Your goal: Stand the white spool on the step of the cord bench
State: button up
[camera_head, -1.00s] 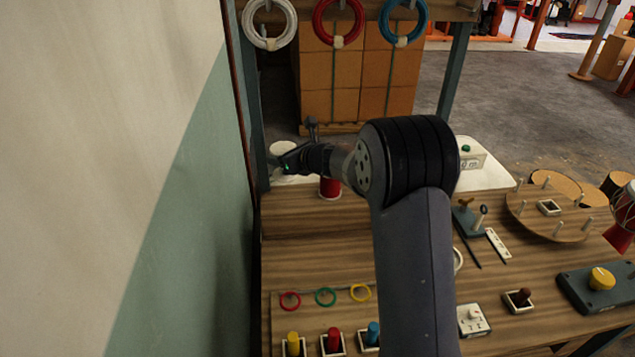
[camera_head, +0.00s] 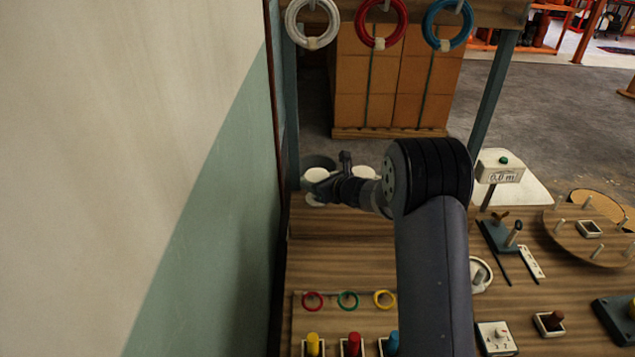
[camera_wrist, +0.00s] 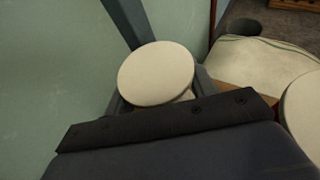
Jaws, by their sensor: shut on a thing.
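The white spool (camera_head: 316,175) is at the back left of the cord bench (camera_head: 345,260), by the wall. My gripper (camera_head: 323,188) is shut on it, the fingers around its middle between the two flanges. The spool looks upright. In the wrist view its round top (camera_wrist: 157,73) shows above the dark fingers, which hide the body. Its lower flange shows under my gripper, at the bench's raised rear step (camera_head: 335,222). I cannot tell whether it touches the step. The white top of another spool (camera_head: 365,172) is just right, partly behind my arm.
A dark grey bin (camera_head: 318,161) is behind the spool. The wall (camera_head: 215,220) is close on the left. White, red and blue coils (camera_head: 381,22) hang above. Small rings (camera_head: 348,300) and coloured pegs (camera_head: 353,343) are at the front; a peg disc (camera_head: 588,229) is at right.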

jog(key=o, duration=1.1)
jog(key=shift+c, duration=0.2)
jog(key=shift+r, duration=0.1)
jog(key=b+v, duration=0.1)
jog(key=v, duration=1.1)
jog(key=shift+r, duration=0.1)
